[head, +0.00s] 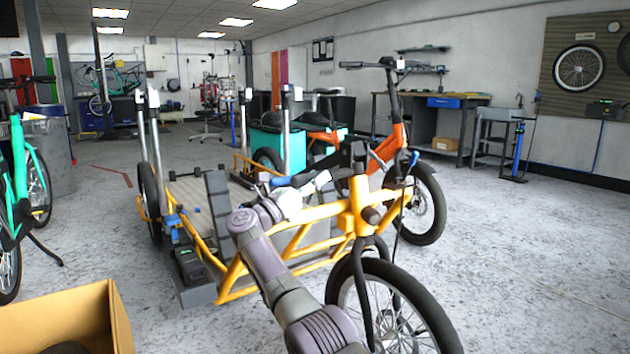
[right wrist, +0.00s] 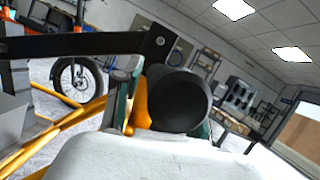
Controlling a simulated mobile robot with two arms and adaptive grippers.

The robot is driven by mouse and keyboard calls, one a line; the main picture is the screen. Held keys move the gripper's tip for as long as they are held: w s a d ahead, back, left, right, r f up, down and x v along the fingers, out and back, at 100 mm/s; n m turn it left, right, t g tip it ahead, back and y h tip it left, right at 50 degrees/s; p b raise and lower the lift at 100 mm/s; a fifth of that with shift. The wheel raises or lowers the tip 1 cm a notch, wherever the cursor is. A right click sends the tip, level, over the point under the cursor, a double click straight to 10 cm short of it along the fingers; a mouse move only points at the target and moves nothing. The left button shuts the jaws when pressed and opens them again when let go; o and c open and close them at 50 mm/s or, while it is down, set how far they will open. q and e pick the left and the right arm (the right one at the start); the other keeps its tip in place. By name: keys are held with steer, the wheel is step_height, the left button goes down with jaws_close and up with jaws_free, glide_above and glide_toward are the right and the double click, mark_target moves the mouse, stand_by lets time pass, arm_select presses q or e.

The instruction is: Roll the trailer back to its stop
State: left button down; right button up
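A yellow tube-framed trailer or cargo bed (head: 215,272) with a grey slatted deck stands in the middle of the head view. I cannot tell whether it is a separate trailer or part of the front cargo bike. My right arm reaches up from the bottom, and my right gripper (head: 318,180) is above the near side of the frame, close to a blue bar. Its fingers are too small to read. In the right wrist view a black round end (right wrist: 180,100) and a black bar (right wrist: 90,44) fill the near space, with yellow tubes (right wrist: 62,130) at left. My left gripper is not in view. I cannot identify the stop.
A black front wheel (head: 392,312) stands close at the bottom right. An orange bike (head: 397,135) is behind the frame. A teal bike (head: 22,170) stands at left, and an open cardboard box (head: 118,318) is at bottom left. The floor at right is clear.

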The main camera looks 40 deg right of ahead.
steer(key=shift+o, duration=0.9)
steer(key=shift+w, duration=0.1)
steer(key=shift+a, duration=0.2)
steer(key=v, duration=1.1)
steer(key=shift+a+f, duration=0.2)
steer(key=shift+a, duration=0.1)
